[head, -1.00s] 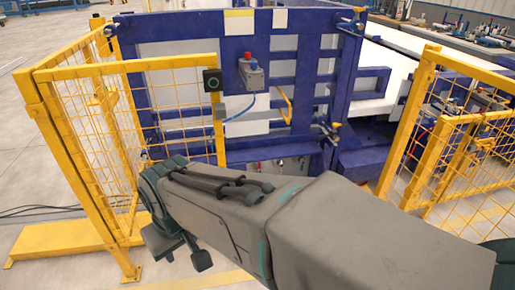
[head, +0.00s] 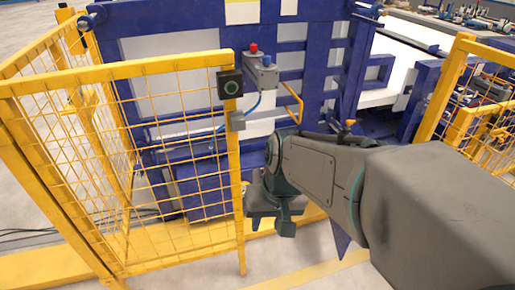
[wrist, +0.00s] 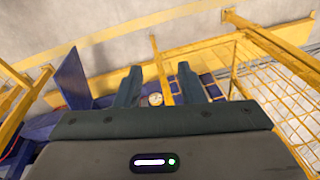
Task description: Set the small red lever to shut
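My gripper (wrist: 160,72) points downward in the wrist view, with its two dark fingers apart and nothing seen between their tips. In the head view my gripper (head: 276,218) hangs in front of the lower part of the blue machine (head: 200,187), just right of the yellow fence post. I cannot make out the small red lever in either current view; my arm covers part of the machine's lower front. A small round pale gauge-like part (wrist: 155,99) shows between the fingers, farther off.
A yellow mesh fence (head: 150,150) stands left of my gripper, its post (head: 236,180) close by. A grey box (head: 262,75) with a red and a blue knob is on the machine. Another yellow fence (head: 445,90) stands right. Floor is clear in front.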

